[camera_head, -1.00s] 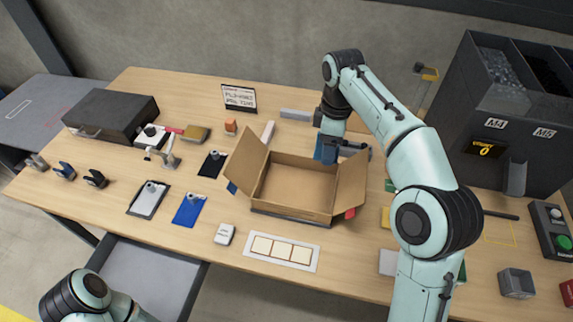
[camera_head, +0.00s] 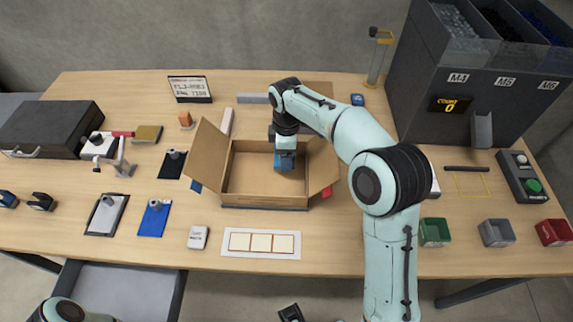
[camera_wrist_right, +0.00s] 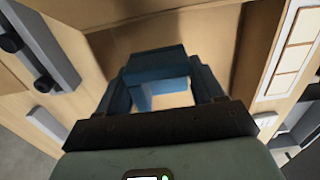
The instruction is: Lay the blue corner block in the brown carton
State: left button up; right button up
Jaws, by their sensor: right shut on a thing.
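The brown carton (camera_head: 262,205) stands open on the table with its flaps spread. My right gripper (camera_head: 284,158) points down into the carton, toward its back right part. It is shut on the blue corner block (camera_head: 284,165). In the right wrist view the block (camera_wrist_right: 156,62) sits between the two fingers of the right gripper (camera_wrist_right: 163,92), with brown cardboard behind it. Whether the block touches the carton floor I cannot tell. My right arm hides part of the carton's back right side. Of my left arm only a joint shows at the bottom left; its gripper is out of view.
A white strip with cream squares (camera_head: 261,243) lies in front of the carton. A dark case (camera_head: 45,130) and small tools are at the left. The dark feeder (camera_head: 440,100) stands at the back right, with small bins (camera_head: 497,233) in front.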

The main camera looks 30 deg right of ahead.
jog(key=shift+f+b, duration=0.3)
jog(key=shift+f, duration=2)
jog(key=shift+f, duration=0.15)
jog(key=o, duration=1)
notch_tip(320, 180, up, 12)
jog(key=shift+r+p, duration=0.2)
jog(key=shift+p, duration=0.85)
